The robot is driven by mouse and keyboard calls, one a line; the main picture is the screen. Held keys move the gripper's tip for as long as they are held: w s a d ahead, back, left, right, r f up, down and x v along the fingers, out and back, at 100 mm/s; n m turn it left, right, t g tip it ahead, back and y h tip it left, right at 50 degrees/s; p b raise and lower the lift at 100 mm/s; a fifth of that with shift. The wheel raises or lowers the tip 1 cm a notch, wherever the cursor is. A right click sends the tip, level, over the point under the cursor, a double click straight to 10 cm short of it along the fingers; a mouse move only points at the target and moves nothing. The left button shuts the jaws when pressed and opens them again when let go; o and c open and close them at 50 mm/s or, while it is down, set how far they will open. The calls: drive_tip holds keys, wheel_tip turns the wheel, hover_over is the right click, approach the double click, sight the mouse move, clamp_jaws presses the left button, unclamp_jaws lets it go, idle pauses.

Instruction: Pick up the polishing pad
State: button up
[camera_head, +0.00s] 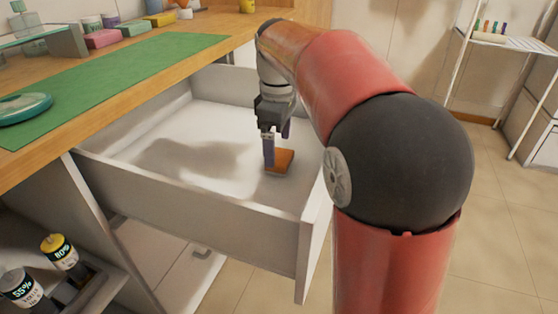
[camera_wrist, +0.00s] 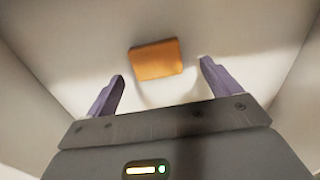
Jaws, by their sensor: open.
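The polishing pad looks like a small flat orange-brown block (camera_head: 281,161) lying on the floor of the open white drawer (camera_head: 190,190), toward its right side. In the wrist view the pad (camera_wrist: 156,59) lies ahead of the fingertips, roughly centred between them. My gripper (camera_head: 275,150) is inside the drawer, close above and beside the pad. Its two purple-grey fingers (camera_wrist: 160,80) are spread apart with nothing between them. In the head view a finger covers part of the pad's left side. I cannot tell whether a finger touches it.
The drawer walls stand around my gripper. A wooden worktop with a green mat (camera_head: 110,85) and a teal round dish (camera_head: 22,108) is at left. Bottles, such as a yellow-capped one (camera_head: 60,251), stand on a lower shelf. The rest of the drawer floor looks empty.

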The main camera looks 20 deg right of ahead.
sight(280, 156)
drive_tip(key=f, duration=0.4)
drive_tip(key=shift+w+d, duration=0.1)
drive_tip(key=shift+d, duration=0.15)
drive_tip(key=c, duration=1.1)
